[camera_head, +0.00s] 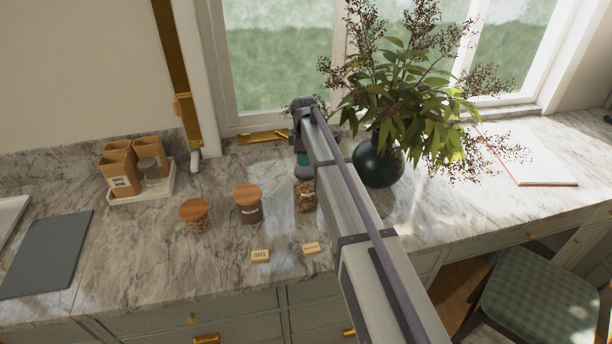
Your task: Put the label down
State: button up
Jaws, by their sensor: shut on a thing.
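A small wooden label reading OATS (260,256) lies on the marble counter near its front edge. A second small wooden label (311,248) lies to its right, close to my arm; its text is too small to read. My gripper (303,160) points down at the far end of my arm, just above or behind a dark-lidded glass jar (305,198). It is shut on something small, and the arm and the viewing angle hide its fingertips. I cannot make out a label between them, nor whether they touch the jar.
Two wooden-lidded jars (194,215) (249,205) stand to the left. A dark vase (378,163) with branches stands close right of my arm. The front counter around the labels is mostly clear.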

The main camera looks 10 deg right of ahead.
aim_at(305, 171)
jog(key=shift+f+b, duration=1.9)
jog(key=shift+f, duration=0.05)
jog(key=o, duration=0.9)
jog(key=shift+r, duration=0.1)
